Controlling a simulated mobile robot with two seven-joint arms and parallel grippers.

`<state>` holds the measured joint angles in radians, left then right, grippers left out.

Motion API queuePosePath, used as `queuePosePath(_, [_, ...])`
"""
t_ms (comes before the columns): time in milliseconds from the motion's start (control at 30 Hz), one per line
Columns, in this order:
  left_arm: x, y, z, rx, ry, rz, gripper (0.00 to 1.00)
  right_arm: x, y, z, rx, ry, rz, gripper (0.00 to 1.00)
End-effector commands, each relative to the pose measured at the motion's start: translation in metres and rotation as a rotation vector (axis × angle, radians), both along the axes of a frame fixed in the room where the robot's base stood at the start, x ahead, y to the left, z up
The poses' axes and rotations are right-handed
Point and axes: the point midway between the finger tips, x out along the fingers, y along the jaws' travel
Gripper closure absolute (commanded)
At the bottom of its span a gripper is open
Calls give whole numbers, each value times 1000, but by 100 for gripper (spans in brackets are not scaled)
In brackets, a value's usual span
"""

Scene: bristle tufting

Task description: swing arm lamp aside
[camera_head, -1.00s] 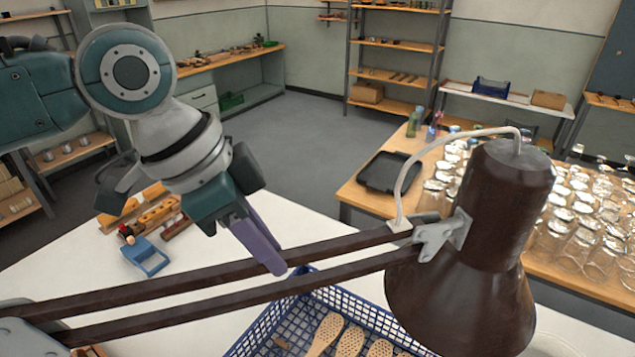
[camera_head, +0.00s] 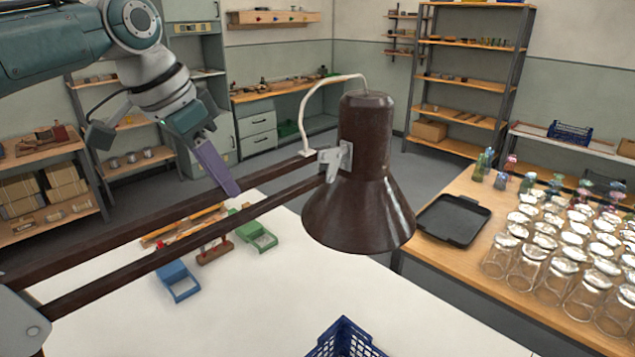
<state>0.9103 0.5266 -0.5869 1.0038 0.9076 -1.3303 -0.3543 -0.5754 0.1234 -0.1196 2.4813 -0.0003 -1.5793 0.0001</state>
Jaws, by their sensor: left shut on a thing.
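The arm lamp has a dark brown cone shade (camera_head: 358,215) in the head view, hanging over the white table. Two dark parallel arm bars (camera_head: 120,232) run from it to a grey joint at the lower left. My left gripper (camera_head: 230,188) comes from above with its purple fingers at the upper bar, left of the shade. It is shut on the lamp arm; the exact contact is partly hidden. A blue mesh basket (camera_head: 343,338) shows at the bottom edge, clear of the shade in the picture. My right gripper is not in view.
The white table (camera_head: 290,300) holds a blue item (camera_head: 178,281), a green item (camera_head: 254,236) and wooden pieces near the bars. At right, a wooden table carries a black tray (camera_head: 453,219) and many glass jars (camera_head: 560,262). White table surface is bare around the basket.

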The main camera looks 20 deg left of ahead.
Motion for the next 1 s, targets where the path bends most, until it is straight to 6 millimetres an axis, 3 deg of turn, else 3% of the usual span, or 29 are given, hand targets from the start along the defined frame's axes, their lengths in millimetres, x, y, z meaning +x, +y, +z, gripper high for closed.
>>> queuePosePath(33, [6, 7, -4, -4, -7, 22, 100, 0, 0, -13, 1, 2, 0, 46])
queuePosePath(233, [15, 28, -2, -4, -6, 83, 100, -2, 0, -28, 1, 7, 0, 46])
queuePosePath(800, [18, 39, 1, -3, -3, 111, 100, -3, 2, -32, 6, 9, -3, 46])
queuePosePath(833, [18, 39, 1, -3, -3, 111, 76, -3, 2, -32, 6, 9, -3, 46])
queuePosePath(1000, [18, 38, 1, -3, -3, 110, 57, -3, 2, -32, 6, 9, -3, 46])
